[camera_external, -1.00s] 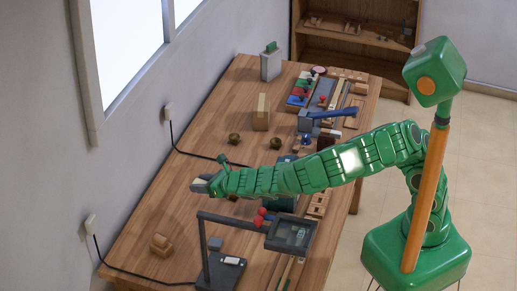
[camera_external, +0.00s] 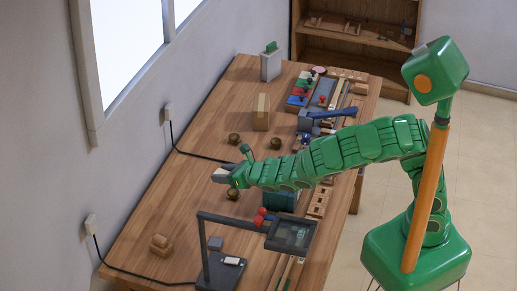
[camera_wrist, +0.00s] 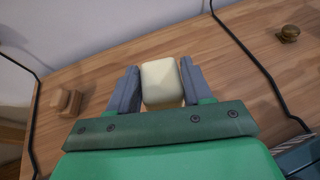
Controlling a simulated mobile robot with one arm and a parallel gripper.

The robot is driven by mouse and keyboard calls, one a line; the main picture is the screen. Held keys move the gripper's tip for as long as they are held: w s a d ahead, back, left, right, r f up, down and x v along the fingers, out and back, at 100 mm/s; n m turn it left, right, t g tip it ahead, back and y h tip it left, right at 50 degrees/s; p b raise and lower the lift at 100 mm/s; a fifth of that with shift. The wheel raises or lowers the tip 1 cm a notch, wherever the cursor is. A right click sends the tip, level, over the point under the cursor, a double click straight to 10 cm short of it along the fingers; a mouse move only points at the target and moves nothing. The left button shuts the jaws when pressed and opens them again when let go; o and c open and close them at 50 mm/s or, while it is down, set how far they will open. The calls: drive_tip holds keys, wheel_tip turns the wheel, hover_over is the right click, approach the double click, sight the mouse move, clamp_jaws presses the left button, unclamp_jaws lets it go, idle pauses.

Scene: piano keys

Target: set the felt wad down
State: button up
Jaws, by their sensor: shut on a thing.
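The felt wad (camera_wrist: 162,80) is a cream, rounded block. In the wrist view it sits between the two grey fingers of my gripper (camera_wrist: 155,87), which are shut on it. In the external view my gripper (camera_external: 221,176) is over the left part of the wooden workbench (camera_external: 186,205). The wad is too small to make out clearly there. The bench top shows beyond the wad in the wrist view, and the wad appears held above it; the exact height cannot be told.
A small brown wooden block (camera_external: 160,245) lies at the front left; it also shows in the wrist view (camera_wrist: 66,102). A dark round pot (camera_external: 233,194) is close to my gripper. Black cables cross the bench. Bench left of my gripper is clear.

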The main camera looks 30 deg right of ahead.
drive_tip(key=w+d+r+m+t+h, duration=0.2)
drive_tip(key=w+d+r+m+h, duration=0.15)
drive_tip(key=w+d, duration=0.3)
drive_tip(key=m+h, duration=0.3)
hover_over(205, 176)
drive_tip(key=s+d, duration=0.1)
drive_tip(key=s, duration=0.1)
drive_tip(key=shift+n, duration=0.25)
drive_tip(key=f, duration=1.1)
drive_tip(key=shift+s+d+f, duration=0.15)
drive_tip(key=shift+d+f, duration=0.05)
drive_tip(key=shift+f, duration=0.05)
drive_tip(key=shift+w+a+f, duration=0.35)
drive_tip(key=shift+w+f, duration=0.1)
drive_tip(key=shift+f, duration=0.1)
drive_tip(key=shift+w+a+f, duration=0.25)
drive_tip(key=shift+w+f, duration=0.1)
drive_tip(key=shift+f, duration=0.2)
drive_tip(key=shift+w+a+f, duration=0.2)
drive_tip(key=shift+w+f, duration=0.1)
drive_tip(key=shift+f, duration=1.6)
drive_tip(key=shift+f, duration=0.1)
